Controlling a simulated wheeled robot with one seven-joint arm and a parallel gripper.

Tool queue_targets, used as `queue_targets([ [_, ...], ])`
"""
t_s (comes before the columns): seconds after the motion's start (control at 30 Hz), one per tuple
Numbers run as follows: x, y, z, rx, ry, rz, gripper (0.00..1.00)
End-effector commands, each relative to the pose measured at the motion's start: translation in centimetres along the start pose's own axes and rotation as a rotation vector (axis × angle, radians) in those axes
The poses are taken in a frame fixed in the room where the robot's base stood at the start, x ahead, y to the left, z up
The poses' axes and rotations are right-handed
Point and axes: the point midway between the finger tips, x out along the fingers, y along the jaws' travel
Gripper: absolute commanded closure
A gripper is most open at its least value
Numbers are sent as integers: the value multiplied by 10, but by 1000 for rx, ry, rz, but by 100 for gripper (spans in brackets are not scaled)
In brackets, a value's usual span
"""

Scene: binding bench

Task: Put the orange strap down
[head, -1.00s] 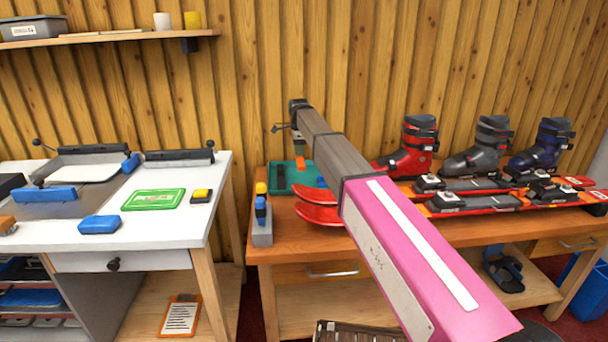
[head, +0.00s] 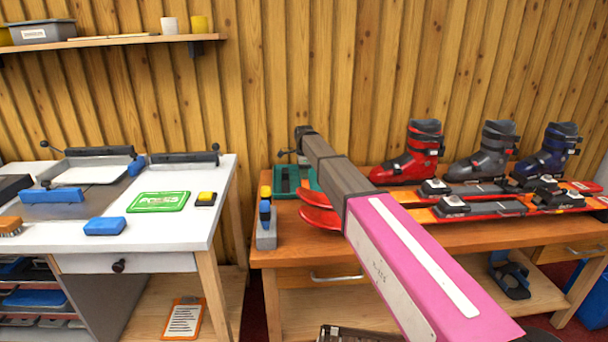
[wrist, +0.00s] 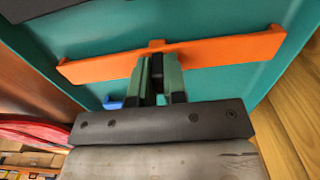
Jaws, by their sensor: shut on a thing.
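The orange strap (wrist: 230,50) lies crosswise in the jaws of my gripper (wrist: 160,78) in the wrist view. The jaws are shut on its middle, and both ends stick out to the sides. The teal tray (wrist: 115,30) fills the picture behind the strap; I cannot tell whether the strap touches it. In the head view the same tray (head: 285,180) sits on the wooden bench, partly hidden by my arm. The strap and the fingertips cannot be made out in the head view.
Red skis with bindings (head: 480,205) and ski boots (head: 412,155) stand right of the tray. A blue-and-yellow-topped grey holder (head: 266,225) stands at its left. The white bench (head: 160,235) holds a green pad (head: 158,202) and a blue block (head: 104,226). A small blue item (wrist: 113,103) shows beside the gripper.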

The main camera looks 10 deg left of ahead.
Motion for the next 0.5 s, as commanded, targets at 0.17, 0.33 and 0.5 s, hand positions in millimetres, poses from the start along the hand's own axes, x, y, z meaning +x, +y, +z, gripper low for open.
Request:
queue_targets([
  [0.17,2,0,0,0,0,0,62],
  [0.33,2,0,0,0,0,0,62],
  [0.5,-2,0,0,0,0,0,62],
])
